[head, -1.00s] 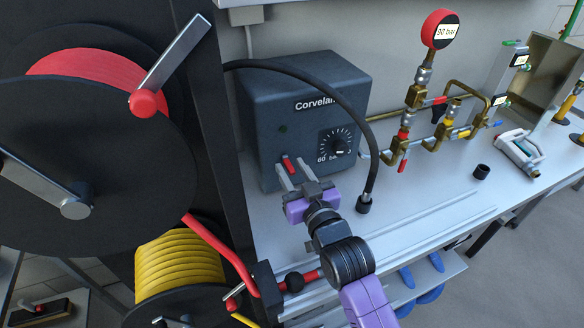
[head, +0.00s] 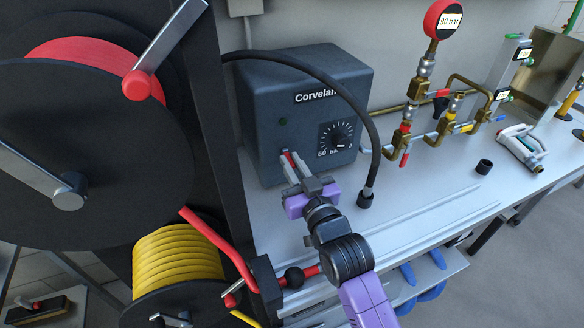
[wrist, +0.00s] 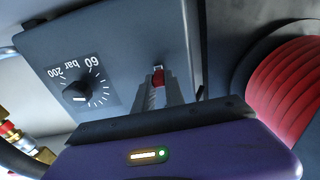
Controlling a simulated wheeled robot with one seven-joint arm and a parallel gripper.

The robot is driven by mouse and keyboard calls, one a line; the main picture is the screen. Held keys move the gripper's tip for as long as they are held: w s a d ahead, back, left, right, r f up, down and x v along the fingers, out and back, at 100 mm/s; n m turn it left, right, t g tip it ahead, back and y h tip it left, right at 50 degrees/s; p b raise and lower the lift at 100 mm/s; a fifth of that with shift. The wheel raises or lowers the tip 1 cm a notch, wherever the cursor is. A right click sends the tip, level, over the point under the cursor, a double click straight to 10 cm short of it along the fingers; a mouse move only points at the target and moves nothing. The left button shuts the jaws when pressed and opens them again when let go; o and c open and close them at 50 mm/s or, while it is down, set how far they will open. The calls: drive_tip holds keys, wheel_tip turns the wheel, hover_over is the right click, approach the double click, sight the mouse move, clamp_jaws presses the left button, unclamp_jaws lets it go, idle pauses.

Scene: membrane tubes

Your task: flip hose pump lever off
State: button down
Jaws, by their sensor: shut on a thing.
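The pump (head: 300,110) is a dark grey-blue box with a "Corvelan" label and a dial marked 60 bar. Its red lever (head: 287,156) sits low on the front face, left of the dial. My gripper (head: 288,162) reaches up to it from the front, and its fingers are closed on the lever. In the wrist view the red lever (wrist: 158,77) shows between the fingertips (wrist: 158,84), close to the pump face. The fingers hide part of the lever, so its exact angle is hard to tell.
A black hose (head: 345,98) arches over the pump to a fitting (head: 365,198) on the bench, right of my gripper. Hose reels, one red (head: 92,72) and one yellow (head: 178,258), stand at left. Brass valves and a red 90 bar gauge (head: 443,19) stand at right.

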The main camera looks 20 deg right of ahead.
sight(292, 165)
drive_tip(key=shift+f+b, duration=0.35)
drive_tip(key=shift+r+t, duration=0.2)
drive_tip(key=shift+t, duration=0.1)
drive_tip(key=c, duration=1.4)
unclamp_jaws()
wheel_tip(292, 165, up, 20)
drive_tip(key=shift+r, duration=0.1)
